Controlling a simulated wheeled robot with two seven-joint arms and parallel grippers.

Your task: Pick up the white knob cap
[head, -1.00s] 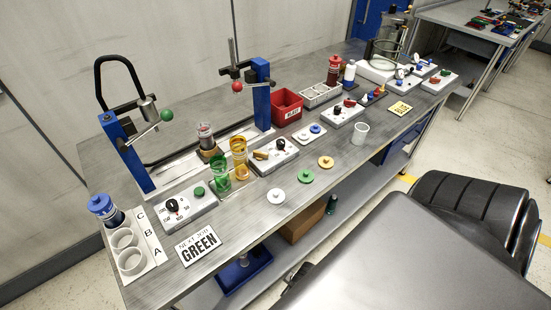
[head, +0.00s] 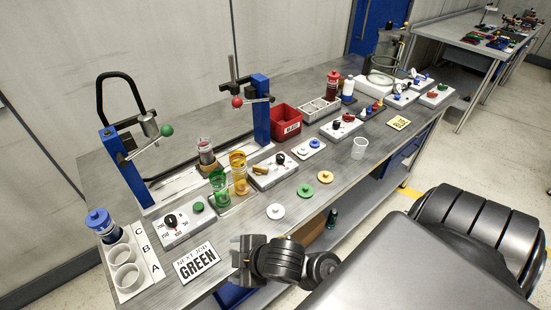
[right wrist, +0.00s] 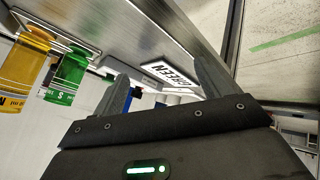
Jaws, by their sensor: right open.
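The white knob cap (head: 275,211) is a round disc with a small raised knob, lying on the bench near its front edge in the head view. It is apart from my gripper and I cannot make it out in the right wrist view. My right gripper (head: 239,263) is at the bench's front edge, nearer to me than the cap and left of it, pointing left. It is open and empty. In the right wrist view its two fingers (right wrist: 165,86) stand apart, with the GREEN sign (right wrist: 172,76) beyond them. My left gripper is not in view.
A green knob cap (head: 305,191) and a yellow one (head: 325,177) lie right of the white cap. The GREEN sign also shows in the head view (head: 197,262). Green (head: 219,190) and amber (head: 238,175) beakers and a switch box (head: 272,172) stand behind the cap.

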